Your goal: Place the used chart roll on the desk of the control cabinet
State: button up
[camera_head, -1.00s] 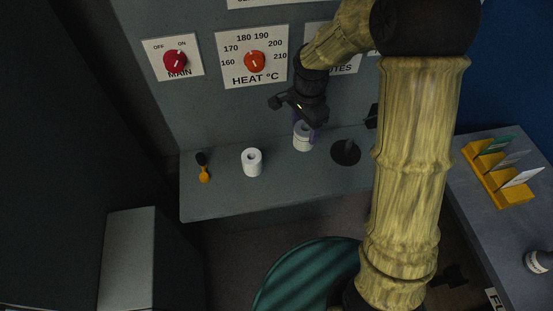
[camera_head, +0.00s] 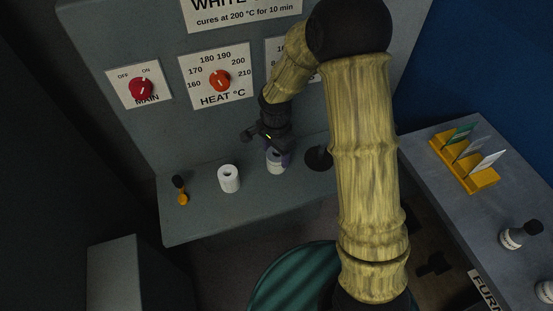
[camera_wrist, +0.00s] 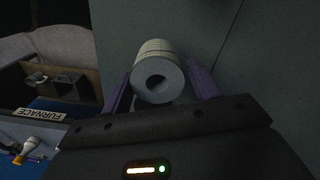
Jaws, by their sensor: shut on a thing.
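My gripper (camera_head: 277,152) is shut on a white chart roll (camera_head: 274,166), its purple fingers on either side. In the wrist view, the same roll (camera_wrist: 158,76) sits between the fingers with its open core facing the camera. The roll is over or on the grey desk (camera_head: 205,221) of the control cabinet; I cannot tell whether it touches. A second white roll (camera_head: 228,180) stands upright on the desk to the left. A dark round base with a post (camera_head: 319,158) stands just right of the held roll.
An orange and black tool (camera_head: 181,192) lies at the desk's left end. The cabinet panel carries a red MAIN knob (camera_head: 142,89) and an orange HEAT knob (camera_head: 220,80). A side table at right holds a yellow card rack (camera_head: 468,165). A green round seat (camera_head: 295,278) stands in front.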

jog(key=shift+f, duration=0.1)
jog(key=shift+s+f, duration=0.15)
jog(key=shift+f, duration=0.15)
jog(key=shift+d+f+p, duration=0.1)
jog(key=shift+f+p, duration=0.5)
jog(key=shift+f, duration=1.05)
jog(key=shift+f, duration=0.1)
jog(key=o, duration=1.1)
notch_tip(320, 180, up, 12)
jog(key=b, duration=0.3)
jog(key=shift+w, duration=0.2)
